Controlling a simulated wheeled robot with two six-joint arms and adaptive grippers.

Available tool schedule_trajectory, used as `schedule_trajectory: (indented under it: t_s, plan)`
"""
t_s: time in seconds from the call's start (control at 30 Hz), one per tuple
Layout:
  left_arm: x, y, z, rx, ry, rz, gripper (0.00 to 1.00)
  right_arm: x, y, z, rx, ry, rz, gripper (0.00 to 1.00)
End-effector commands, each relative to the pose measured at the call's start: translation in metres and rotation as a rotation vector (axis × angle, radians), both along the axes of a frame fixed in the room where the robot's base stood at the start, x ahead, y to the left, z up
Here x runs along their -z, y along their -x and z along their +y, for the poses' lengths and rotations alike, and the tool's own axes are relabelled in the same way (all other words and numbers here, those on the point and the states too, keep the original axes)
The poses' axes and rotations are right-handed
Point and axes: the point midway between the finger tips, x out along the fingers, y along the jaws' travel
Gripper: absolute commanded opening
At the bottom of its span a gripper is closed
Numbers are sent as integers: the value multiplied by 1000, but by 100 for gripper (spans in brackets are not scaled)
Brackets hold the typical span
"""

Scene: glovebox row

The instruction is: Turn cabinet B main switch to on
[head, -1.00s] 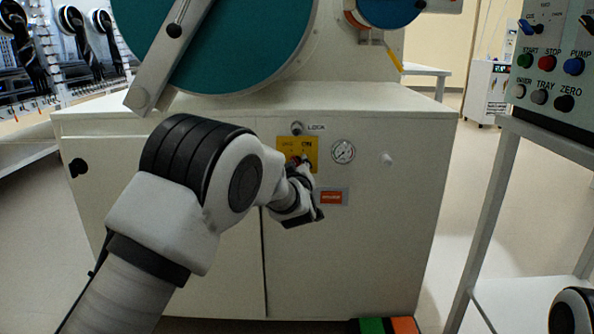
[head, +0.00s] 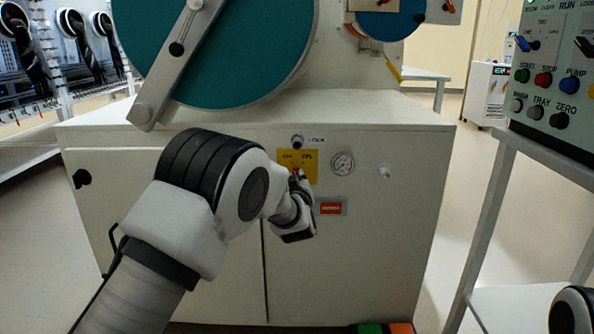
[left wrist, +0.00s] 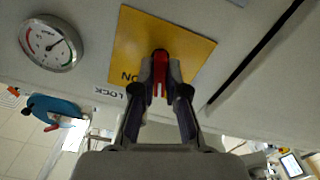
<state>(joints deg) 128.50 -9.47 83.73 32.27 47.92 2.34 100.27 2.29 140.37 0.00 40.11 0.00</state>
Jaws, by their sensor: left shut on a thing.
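The yellow switch plate (head: 312,166) with OFF at left and ON at right is on the white cabinet front in the head view. In the left wrist view the plate (left wrist: 195,52) appears upside down, with ON partly visible at its lower left. The red switch handle (left wrist: 160,66) stands out from the plate between the dark fingers. My left gripper (left wrist: 163,88) is shut on this handle; in the head view it (head: 297,178) covers the plate's lower part. The handle's exact angle is hard to tell. My right gripper is out of view.
A LOCK knob (head: 297,142) is above the plate and a round gauge (head: 343,163) is to its right. A red-labelled plate (head: 331,207) is just below right. A button panel (head: 552,75) on a stand is at right. Floor between cabinet and stand is clear.

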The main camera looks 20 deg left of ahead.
Motion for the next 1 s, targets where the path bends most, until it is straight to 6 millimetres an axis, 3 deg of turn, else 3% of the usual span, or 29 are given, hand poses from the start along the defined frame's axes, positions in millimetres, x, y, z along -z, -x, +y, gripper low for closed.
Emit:
schedule_trajectory:
  t_s: [0.03,0.1,0.4,1.0]
  plan:
    - [-6,0,0,0,-31,13,0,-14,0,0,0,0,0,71]
    - [-5,0,0,0,-78,27,0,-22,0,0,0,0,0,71]
    - [-2,0,0,1,-249,75,0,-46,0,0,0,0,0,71]
    - [1,0,0,0,-318,92,0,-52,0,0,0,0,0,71]
